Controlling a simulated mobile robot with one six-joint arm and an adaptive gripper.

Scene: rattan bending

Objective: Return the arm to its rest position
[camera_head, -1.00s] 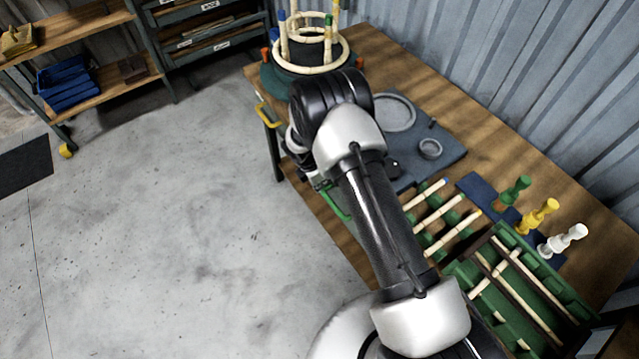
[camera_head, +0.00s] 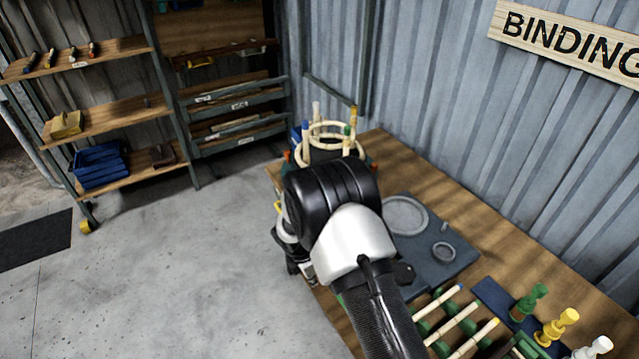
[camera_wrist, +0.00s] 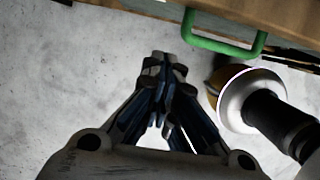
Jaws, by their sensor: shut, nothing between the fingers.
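My gripper (camera_wrist: 163,62) shows in the wrist view with its fingertips together and nothing between them. It is over the bare concrete floor, beside the wooden workbench edge (camera_wrist: 150,10). In the head view my arm is folded in front of the workbench (camera_head: 500,240), with its wrist hanging at the bench's left edge. The gripper's fingertips are hidden there behind the arm.
A green handle (camera_wrist: 222,45) sticks out from the bench edge close to my gripper. Shelves (camera_head: 110,120) stand at the back left. The floor (camera_head: 190,270) is clear.

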